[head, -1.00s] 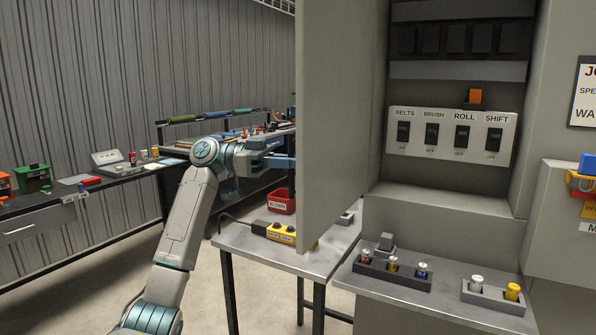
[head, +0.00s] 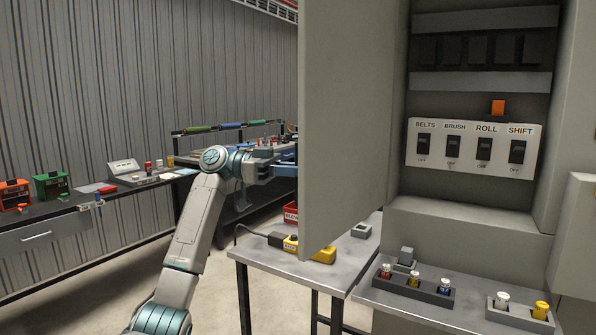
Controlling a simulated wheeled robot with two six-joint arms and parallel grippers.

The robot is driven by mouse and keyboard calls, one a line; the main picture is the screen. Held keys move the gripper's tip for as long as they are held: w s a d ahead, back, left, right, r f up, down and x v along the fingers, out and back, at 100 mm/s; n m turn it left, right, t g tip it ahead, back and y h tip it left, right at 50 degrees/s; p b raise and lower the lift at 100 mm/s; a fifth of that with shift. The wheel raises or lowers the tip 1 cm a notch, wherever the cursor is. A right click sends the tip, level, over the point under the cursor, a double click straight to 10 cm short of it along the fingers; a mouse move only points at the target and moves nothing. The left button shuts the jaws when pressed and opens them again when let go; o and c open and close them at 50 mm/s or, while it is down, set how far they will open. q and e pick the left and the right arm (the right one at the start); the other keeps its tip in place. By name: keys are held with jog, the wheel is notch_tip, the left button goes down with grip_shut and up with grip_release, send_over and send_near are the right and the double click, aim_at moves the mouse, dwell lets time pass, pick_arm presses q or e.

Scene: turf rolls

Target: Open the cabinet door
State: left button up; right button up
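The grey cabinet door (head: 350,120) stands open, swung out to the left of the cabinet (head: 473,215). The cabinet's inside shows, with a panel of black switches (head: 472,150) labelled BELTS, BRUSH, ROLL and SHIFT. My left gripper (head: 286,165) is at the door's free edge, on its left side. Its blue fingers reach the edge in the picture and their tips are partly hidden behind the door. I cannot tell whether they touch it or how far apart they are. No handle shows on the door. My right gripper is out of view.
A shelf (head: 452,299) under the cabinet bears small coloured plugs. A long bench (head: 60,238) runs along the left wall.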

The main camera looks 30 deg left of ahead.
pick_arm(q)
jog(key=shift+a, duration=0.15)
jog(key=b+v, duration=0.2)
jog(key=v, duration=0.8)
jog(key=shift+a, duration=0.3)
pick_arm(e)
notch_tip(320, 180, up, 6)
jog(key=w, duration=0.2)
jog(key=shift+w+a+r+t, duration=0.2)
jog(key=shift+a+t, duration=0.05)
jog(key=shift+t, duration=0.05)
